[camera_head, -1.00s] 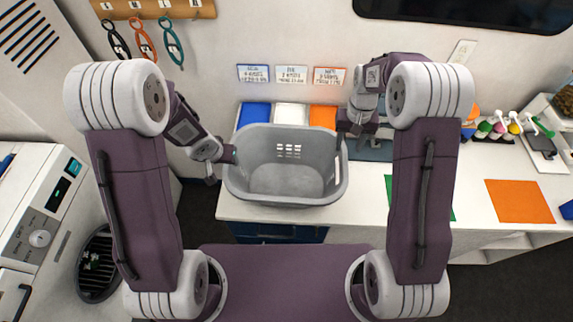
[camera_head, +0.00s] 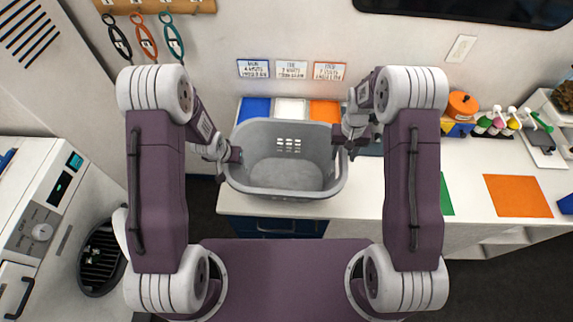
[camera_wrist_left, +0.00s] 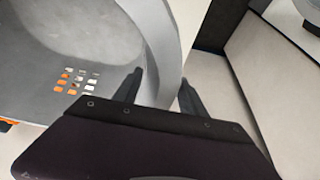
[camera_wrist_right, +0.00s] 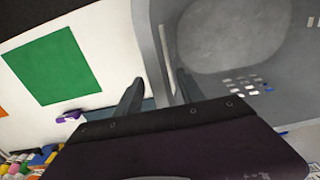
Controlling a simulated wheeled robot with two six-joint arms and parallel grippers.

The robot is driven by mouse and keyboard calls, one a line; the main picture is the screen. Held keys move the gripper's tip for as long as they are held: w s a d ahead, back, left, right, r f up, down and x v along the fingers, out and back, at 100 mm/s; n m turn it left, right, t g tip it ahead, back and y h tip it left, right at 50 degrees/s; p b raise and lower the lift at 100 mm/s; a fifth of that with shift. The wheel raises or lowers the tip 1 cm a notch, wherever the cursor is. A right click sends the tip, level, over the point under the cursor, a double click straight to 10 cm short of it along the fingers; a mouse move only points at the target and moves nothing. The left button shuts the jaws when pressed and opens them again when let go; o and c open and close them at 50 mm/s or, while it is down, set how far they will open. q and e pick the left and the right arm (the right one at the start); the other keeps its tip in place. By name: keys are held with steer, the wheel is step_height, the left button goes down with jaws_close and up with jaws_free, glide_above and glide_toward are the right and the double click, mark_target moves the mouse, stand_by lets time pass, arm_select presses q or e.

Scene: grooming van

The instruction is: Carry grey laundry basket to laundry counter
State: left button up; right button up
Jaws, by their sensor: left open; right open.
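The grey laundry basket (camera_head: 284,194) sits upright and empty on the white counter (camera_head: 375,200), close to its front edge. My left gripper (camera_head: 238,156) is at the basket's left side. In the left wrist view its fingers (camera_wrist_left: 160,88) are open, with the basket rim (camera_wrist_left: 157,45) between them. My right gripper (camera_head: 342,140) is at the basket's right side. In the right wrist view its fingers (camera_wrist_right: 158,92) are open, with the basket rim (camera_wrist_right: 167,60) between them. My right wrist hides part of the basket's right rim.
Blue (camera_head: 254,109), white and orange mats lie behind the basket under wall cards. A green sheet (camera_head: 446,195), an orange sheet (camera_head: 518,196), an orange pot (camera_head: 462,105) and several bottles are to the right.

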steer(key=shift+f, duration=0.4)
arm_select(q)
steer(key=shift+w+f, duration=0.15)
steer(key=shift+f, duration=0.2)
arm_select(e)
steer(key=shift+s, duration=0.1)
arm_select(q)
steer(key=shift+c, duration=0.7)
arm_select(e)
steer(key=shift+r, duration=0.1)
steer(key=shift+c, duration=0.6)
arm_select(q)
jaws_close()
arm_select(e)
jaws_close()
steer(key=shift+d, duration=0.1)
arm_select(q)
steer(key=shift+a, duration=0.1)
